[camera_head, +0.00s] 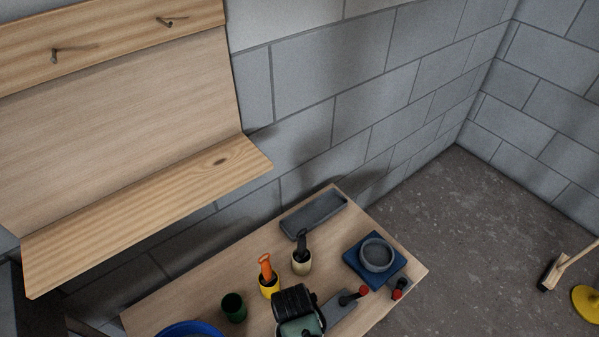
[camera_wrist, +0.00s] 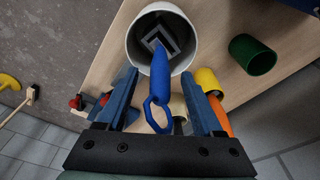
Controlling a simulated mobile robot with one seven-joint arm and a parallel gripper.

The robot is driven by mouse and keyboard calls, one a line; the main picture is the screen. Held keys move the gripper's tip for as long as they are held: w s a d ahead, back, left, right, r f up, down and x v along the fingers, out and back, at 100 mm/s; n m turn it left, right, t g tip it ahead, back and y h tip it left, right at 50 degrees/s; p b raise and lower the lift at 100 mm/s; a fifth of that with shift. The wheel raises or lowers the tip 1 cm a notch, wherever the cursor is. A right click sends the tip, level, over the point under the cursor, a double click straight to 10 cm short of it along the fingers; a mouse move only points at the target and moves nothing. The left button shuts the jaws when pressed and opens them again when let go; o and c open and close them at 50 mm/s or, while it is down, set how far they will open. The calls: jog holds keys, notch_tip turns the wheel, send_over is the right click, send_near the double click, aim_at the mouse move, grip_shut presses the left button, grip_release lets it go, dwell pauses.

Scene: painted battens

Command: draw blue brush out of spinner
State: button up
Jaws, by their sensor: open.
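The spinner, a white round pot (camera_wrist: 131,45), stands in the wrist view with a grey square-patterned piece inside. The blue brush (camera_wrist: 161,78) sticks out of it, its ring-ended handle pointing toward my wrist. My gripper (camera_wrist: 158,88) is open, with one blue finger on each side of the handle and visible gaps between. In the head view my gripper (camera_head: 300,312) is over the bench's front part; the spinner and brush cannot be made out there.
On the wooden bench (camera_head: 190,280) stand a green cup (camera_head: 233,308), a yellow cup (camera_head: 270,289) with an orange handle, a cream cup (camera_head: 301,266) with a black handle, a grey tray (camera_head: 314,213) and a blue board (camera_head: 357,266) bearing a grey bowl. A wooden shelf (camera_head: 140,215) overhangs at left.

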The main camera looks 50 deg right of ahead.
grip_shut()
dwell(0.6)
jog(key=shift+r, duration=0.1)
jog(key=shift+r+p, duration=4.05)
jog(key=shift+p, duration=0.25)
jog(key=shift+r+p, duration=1.5)
jog(key=shift+p, duration=0.2)
